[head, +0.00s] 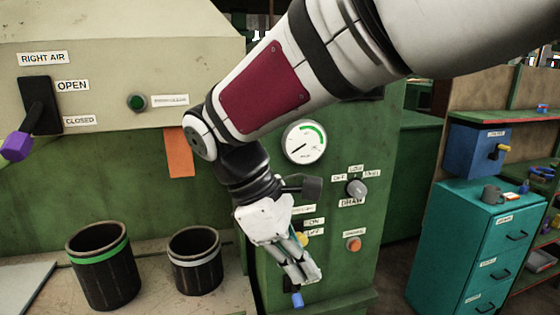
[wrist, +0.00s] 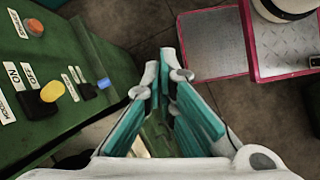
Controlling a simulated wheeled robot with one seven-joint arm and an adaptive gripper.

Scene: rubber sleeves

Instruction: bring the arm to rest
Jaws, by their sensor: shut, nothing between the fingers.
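My gripper (head: 308,272) hangs at the end of my arm in front of the green machine panel (head: 345,260) in the head view, pointing down and to the right. In the wrist view my gripper (wrist: 165,72) shows its two fingers with their tips close together and nothing held between them. Below the tips in that view is dark floor. The panel's yellow knob (wrist: 52,91) and blue-tipped switch (wrist: 104,83) lie to the left of the fingers, apart from them.
A black bin with a green band (head: 98,260) and one with a pale band (head: 195,262) stand on the bench at left. A purple-tipped lever (head: 17,146) sticks out at far left. A gauge (head: 304,141) sits behind my arm. A teal cabinet (head: 455,245) stands right.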

